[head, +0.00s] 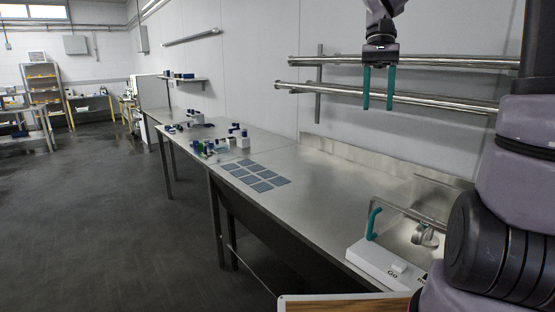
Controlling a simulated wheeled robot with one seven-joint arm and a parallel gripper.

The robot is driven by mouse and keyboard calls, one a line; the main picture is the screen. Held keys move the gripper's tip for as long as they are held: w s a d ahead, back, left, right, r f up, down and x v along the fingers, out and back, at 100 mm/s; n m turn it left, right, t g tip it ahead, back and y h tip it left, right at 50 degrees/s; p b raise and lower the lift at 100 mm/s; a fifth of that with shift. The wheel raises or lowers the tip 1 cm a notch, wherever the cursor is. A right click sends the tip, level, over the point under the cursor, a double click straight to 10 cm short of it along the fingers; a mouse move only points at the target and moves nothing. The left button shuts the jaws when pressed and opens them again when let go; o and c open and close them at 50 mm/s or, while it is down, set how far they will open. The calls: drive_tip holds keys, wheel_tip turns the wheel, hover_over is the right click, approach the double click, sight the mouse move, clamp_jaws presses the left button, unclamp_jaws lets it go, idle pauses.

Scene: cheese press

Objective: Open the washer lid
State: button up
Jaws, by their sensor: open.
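My gripper (378,92) hangs at the upper right, in front of the wall pipes in the picture. Its two teal fingers point down, are apart and have nothing between them. At the lower right, a white panel marked "GO" (388,266) sits at the counter's front edge. A bent metal bar with a teal grip (374,223) stands at the panel's far left corner, beside a sunken metal basin (425,217). This looks like the washer and its handle, but I cannot tell the lid's position. My gripper is well above and apart from it. My arm hides the basin's right side.
A long steel counter (310,205) runs away to the left, with several blue-grey mats (258,178) and small bottles and blocks beyond them. Two horizontal steel pipes (400,60) run along the wall. The floor at left is open.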

drive_tip(key=shift+s+d+t+y, duration=0.6)
drive_tip(key=shift+s+d+t, duration=0.2)
drive_tip(key=shift+s+t, duration=4.6)
drive_tip(key=w+a+f+n+g+h, duration=0.1)
drive_tip(key=w+f+n+g+h, duration=0.2)
drive_tip(key=f, duration=0.4)
drive_tip(key=w+a+f+n+g+h, duration=0.1)
drive_tip(key=f+n+g+h, duration=0.15)
drive_tip(key=f+n, duration=0.35)
drive_tip(key=w+a+f+n+g+h, duration=0.15)
drive_tip(key=f+g, duration=0.25)
drive_tip(key=f, duration=0.4)
drive_tip(key=n+t+h, duration=1)
drive_tip(key=n+h, duration=0.1)
drive_tip(key=n, duration=0.6)
hover_over(369, 238)
drive_tip(key=f, duration=1.6)
drive_tip(key=shift+w+d+f, duration=0.1)
drive_tip(key=shift+w+f, duration=0.05)
drive_tip(key=shift+w, duration=0.25)
drive_tip(key=shift+c, duration=0.3)
clamp_jaws()
